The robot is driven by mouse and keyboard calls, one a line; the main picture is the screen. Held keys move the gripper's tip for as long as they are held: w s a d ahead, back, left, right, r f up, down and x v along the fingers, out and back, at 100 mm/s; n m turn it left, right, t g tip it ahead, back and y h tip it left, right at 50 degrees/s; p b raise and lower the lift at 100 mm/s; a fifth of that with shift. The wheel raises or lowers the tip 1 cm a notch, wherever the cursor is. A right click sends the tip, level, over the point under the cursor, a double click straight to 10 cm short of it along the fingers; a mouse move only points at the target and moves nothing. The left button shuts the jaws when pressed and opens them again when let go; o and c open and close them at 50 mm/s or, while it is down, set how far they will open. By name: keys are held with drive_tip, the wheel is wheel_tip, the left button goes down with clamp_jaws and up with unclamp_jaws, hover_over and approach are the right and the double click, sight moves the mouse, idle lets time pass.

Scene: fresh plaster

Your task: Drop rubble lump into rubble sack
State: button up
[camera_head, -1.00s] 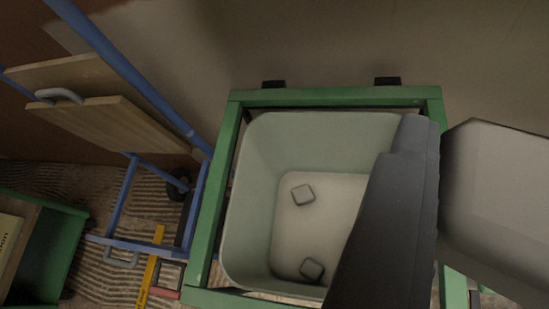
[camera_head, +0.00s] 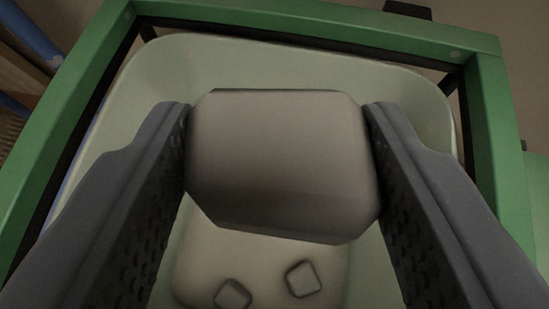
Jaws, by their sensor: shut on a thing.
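A grey, chamfered rubble lump (camera_head: 283,165) is held between the two dark fingers of my gripper (camera_head: 280,150), one finger against each side. The gripper is shut on it. Below and around it is the pale green rubble sack (camera_head: 255,58), an open-topped, rounded container hung in a green frame. The lump is over the sack's opening; its exact height above the floor of the sack cannot be told. The lump and fingers hide much of the sack's inside.
Two small grey blocks, a left one (camera_head: 233,293) and a right one (camera_head: 302,279), lie on the sack's floor. The green frame (camera_head: 300,20) borders the opening, with a dark bracket (camera_head: 408,10) at its far edge. A blue bar (camera_head: 30,38) shows at far left.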

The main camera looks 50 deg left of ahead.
wheel_tip(320, 180, down, 5)
drive_tip(key=b, duration=0.4)
drive_tip(key=shift+b, duration=0.35)
drive_tip(key=o, duration=1.1)
drive_tip(key=shift+o, duration=0.2)
drive_tip(key=shift+d, duration=0.1)
drive_tip(key=p+v, duration=0.3)
drive_tip(key=v, duration=1)
drive_tip(key=shift+s+d+p, duration=0.25)
drive_tip(key=shift+p, duration=0.05)
drive_tip(key=shift+r, duration=0.15)
